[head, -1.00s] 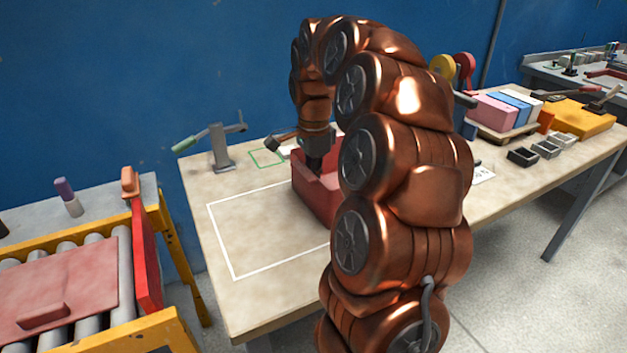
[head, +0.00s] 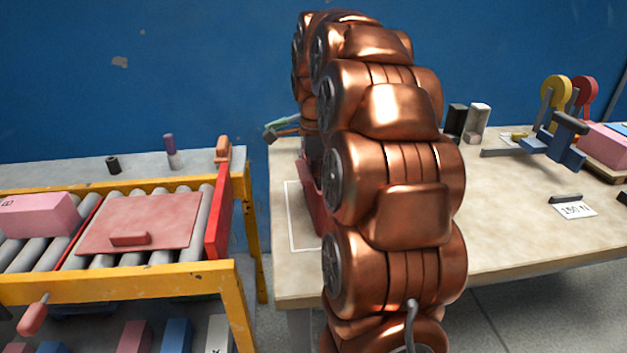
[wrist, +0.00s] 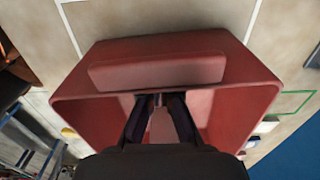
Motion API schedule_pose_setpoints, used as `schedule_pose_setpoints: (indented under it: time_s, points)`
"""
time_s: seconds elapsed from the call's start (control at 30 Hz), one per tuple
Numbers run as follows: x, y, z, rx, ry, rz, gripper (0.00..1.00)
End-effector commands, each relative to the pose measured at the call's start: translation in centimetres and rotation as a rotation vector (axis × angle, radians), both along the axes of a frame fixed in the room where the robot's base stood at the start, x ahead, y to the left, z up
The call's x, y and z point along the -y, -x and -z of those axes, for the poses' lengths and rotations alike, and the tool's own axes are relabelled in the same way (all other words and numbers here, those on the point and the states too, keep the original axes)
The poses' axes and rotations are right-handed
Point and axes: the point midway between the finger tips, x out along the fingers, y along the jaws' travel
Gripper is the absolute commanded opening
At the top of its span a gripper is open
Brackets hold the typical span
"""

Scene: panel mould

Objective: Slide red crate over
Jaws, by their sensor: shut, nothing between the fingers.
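The red crate (head: 311,197) stands on the bench, mostly hidden behind my arm in the head view. In the wrist view the crate (wrist: 75,112) fills the middle, open side toward the camera, with a thick ledge on one wall. My gripper (wrist: 160,101) is shut and empty, its fingers reaching down inside the crate near that wall. I cannot tell whether they touch it. A white outline (head: 291,215) is marked on the bench at the crate's left; its lines also show beyond the crate in the wrist view (wrist: 69,28).
A roller conveyor with a yellow frame (head: 130,273) stands left of the bench, carrying a pink plate (head: 140,220) and a red end stop (head: 218,212). A clamp (head: 545,145) and a label card (head: 573,210) are on the right. Bench surface between is clear.

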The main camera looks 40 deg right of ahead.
Motion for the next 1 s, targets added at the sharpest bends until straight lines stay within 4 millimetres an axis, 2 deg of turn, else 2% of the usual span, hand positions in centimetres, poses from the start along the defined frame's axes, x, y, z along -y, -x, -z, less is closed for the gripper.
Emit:
schedule_pose_setpoints:
  time_s: [0.4, 0.53, 0.67, 1.0]
  points:
    - [0.1, 0.0, 0.0, 0.000, 0.000, -0.003, 0.00]
    - [1.1, 0.5, 0.0, 0.000, 0.000, -0.001, 0.00]
    - [3.0, 1.4, 0.0, -0.001, -0.001, -0.001, 0.00]
    - [2.9, 1.1, -5.1, 0.004, 0.003, -0.013, 0.00]
